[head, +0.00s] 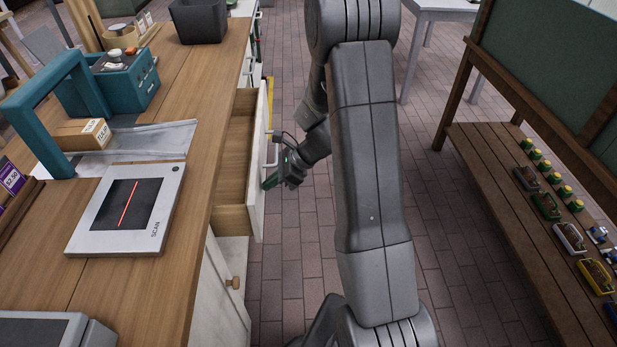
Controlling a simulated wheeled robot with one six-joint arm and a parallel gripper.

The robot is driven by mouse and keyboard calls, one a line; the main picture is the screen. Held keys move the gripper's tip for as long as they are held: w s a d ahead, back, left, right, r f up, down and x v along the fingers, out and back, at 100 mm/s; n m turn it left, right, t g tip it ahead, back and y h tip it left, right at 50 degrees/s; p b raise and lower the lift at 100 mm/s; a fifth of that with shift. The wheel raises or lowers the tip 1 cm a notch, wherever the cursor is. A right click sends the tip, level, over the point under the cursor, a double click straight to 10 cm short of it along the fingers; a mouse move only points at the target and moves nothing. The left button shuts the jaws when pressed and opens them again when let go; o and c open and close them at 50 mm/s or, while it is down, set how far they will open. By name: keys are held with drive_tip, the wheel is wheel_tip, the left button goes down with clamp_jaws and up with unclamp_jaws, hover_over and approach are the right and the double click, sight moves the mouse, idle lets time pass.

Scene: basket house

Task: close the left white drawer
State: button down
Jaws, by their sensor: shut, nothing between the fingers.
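The white drawer (258,182) is pulled out from the left wooden counter, and its bare wooden inside (236,150) shows. Its white front has a pale bar handle (272,150). The gripper is shut and holds nothing. I cannot tell whether the fingertips touch the drawer front.
The counter carries a scanner (127,208), a teal frame (45,110), a small box (82,134) and a dark bin (198,20). A cupboard door with a wooden knob (233,283) is below. A wooden shelf (480,150) stands right. Brick floor (450,250) lies clear between.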

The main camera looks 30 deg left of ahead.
sight(259, 170)
drive_tip(key=s+a, duration=0.2)
drive_tip(key=a, duration=0.1)
drive_tip(key=s+a, duration=0.2)
drive_tip(key=a, duration=0.1)
drive_tip(key=s+a+p, duration=0.1)
drive_tip(key=s+a, duration=0.1)
drive_tip(key=a, duration=0.2)
drive_tip(key=shift+s+a+r, duration=0.1)
drive_tip(key=shift+w+d, duration=0.2)
drive_tip(key=shift+w, duration=0.05)
drive_tip(key=d, duration=0.1)
drive_tip(key=w+d, duration=0.1)
drive_tip(key=w+d+r, duration=0.1)
drive_tip(key=d, duration=0.1)
drive_tip(key=shift+w, duration=0.2)
drive_tip(key=v, duration=0.8)
drive_tip(key=shift+d+r, duration=0.1)
drive_tip(key=shift+d, duration=0.25)
